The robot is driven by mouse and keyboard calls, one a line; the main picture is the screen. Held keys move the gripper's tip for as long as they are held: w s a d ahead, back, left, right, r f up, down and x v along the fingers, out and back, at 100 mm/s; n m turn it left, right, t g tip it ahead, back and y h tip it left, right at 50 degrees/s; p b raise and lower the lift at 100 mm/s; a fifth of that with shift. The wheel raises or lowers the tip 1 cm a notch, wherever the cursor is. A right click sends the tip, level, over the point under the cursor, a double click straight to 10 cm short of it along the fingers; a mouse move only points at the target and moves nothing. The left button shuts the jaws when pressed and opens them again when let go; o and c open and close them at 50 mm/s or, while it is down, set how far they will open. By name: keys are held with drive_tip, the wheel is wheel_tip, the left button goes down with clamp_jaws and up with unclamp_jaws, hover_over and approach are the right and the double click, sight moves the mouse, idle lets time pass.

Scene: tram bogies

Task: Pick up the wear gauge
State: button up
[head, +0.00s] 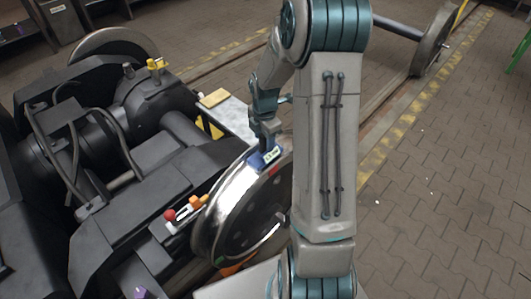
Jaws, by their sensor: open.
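A small blue and white piece with a greenish patch (271,155), which looks like the wear gauge, sits at the top edge of the shiny steel wheel (240,190). My gripper (264,149) points down right at this piece. Its jaws are open. The fingertips are small and partly merge with the piece, so I cannot tell whether they are around it or just above it. My arm hides what lies to the right of the wheel.
The dark bogie frame (150,190) fills the left side. A red knob (170,215) and an orange piece (195,202) lie left of the wheel. A grey plate (232,118) with a yellow block (214,98) is behind. Paved floor (440,210) is open on the right.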

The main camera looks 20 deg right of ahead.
clamp_jaws()
drive_tip(key=shift+r, duration=0.1)
